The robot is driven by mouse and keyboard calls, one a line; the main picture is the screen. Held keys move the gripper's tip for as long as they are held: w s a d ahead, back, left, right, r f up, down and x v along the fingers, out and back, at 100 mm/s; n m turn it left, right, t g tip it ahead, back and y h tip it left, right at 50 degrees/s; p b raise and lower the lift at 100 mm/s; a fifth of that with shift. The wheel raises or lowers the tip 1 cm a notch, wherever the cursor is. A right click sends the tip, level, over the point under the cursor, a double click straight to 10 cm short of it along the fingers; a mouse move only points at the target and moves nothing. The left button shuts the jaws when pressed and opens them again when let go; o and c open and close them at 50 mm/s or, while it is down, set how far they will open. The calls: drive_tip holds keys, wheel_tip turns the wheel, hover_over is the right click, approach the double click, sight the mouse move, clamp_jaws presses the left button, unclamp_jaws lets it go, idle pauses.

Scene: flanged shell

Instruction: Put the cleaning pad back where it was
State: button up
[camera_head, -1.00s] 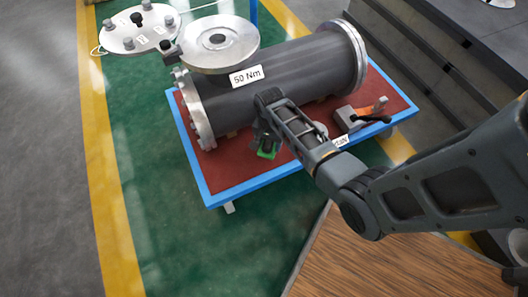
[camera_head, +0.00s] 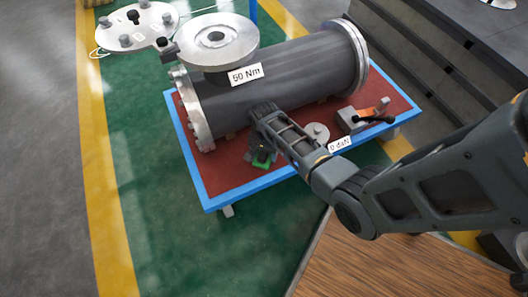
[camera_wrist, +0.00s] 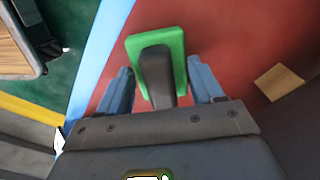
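The cleaning pad (camera_wrist: 171,42) is a green rectangular plate with a dark grey handle (camera_wrist: 156,74) that points back toward my gripper. It also shows as a small green patch in the head view (camera_head: 262,159), partly hidden by my gripper. My gripper (camera_wrist: 160,78) is open, with one blue-grey finger on each side of the handle and a gap visible at both sides. The pad is over the red top of the blue-edged cart (camera_head: 262,183), near its front edge. I cannot tell whether it touches the surface.
A dark flanged shell (camera_head: 290,80) labelled 50 Nm lies along the cart behind my gripper. A grey and orange tool (camera_head: 364,116) and a small round disc (camera_head: 318,132) lie to the right. A wooden surface (camera_head: 390,268) is at front right.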

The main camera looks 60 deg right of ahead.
drive_tip(key=o, duration=0.4)
wheel_tip(320, 180, up, 12)
drive_tip(key=p, duration=0.5)
drive_tip(key=s+a+r+n+t+h, duration=0.25)
drive_tip(key=s+a+n+t, duration=0.4)
drive_tip(key=s+a, duration=0.6)
drive_tip(key=s+a+r+n+t, duration=0.2)
drive_tip(key=s+r+n, duration=0.1)
drive_tip(key=r, duration=0.7)
drive_tip(key=s+a+r+n+t+y, duration=0.1)
drive_tip(key=s+a+r+n+t, duration=0.1)
drive_tip(key=r, duration=0.8)
drive_tip(key=s+a+r+n+t+y, duration=0.1)
drive_tip(key=s+r+n+t, duration=0.3)
drive_tip(key=r, duration=0.6)
drive_tip(key=shift+s+a+r+t+y, duration=0.15)
drive_tip(key=shift+s+a, duration=0.2)
drive_tip(key=shift+s, duration=0.2)
drive_tip(key=shift+s+a+r+t+y, duration=0.1)
drive_tip(key=shift+s+a, duration=0.2)
drive_tip(key=shift+s, duration=0.2)
